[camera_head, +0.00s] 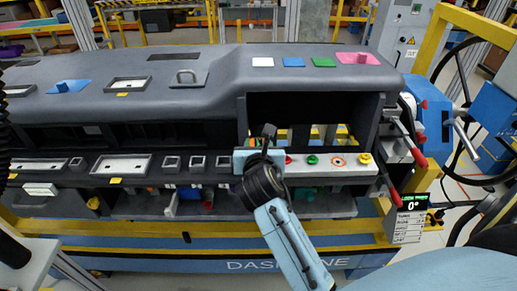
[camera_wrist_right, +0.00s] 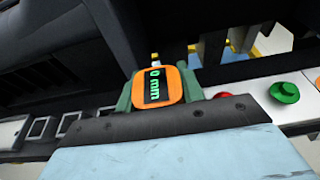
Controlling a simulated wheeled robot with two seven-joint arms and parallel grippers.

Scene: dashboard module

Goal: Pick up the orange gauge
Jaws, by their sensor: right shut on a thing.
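The orange gauge (camera_wrist_right: 160,86), with a black screen reading "0 mm" in green, shows in the right wrist view. It sits between the green fingers of my right gripper (camera_wrist_right: 158,92), which is shut on it. In the head view my right gripper (camera_head: 259,158) is at the front strip of the dashboard, left of the red button. There the gauge is mostly hidden by the gripper and wrist. I cannot tell whether the gauge still touches the strip. My left gripper is not in view.
The white button strip (camera_head: 325,168) carries a red button (camera_head: 289,160), a green button (camera_head: 313,160) and a yellow button (camera_head: 364,158). The dark dashboard (camera_head: 205,98) spans the view, with an open bay behind the gripper. Red-handled levers (camera_head: 419,158) stand at the right.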

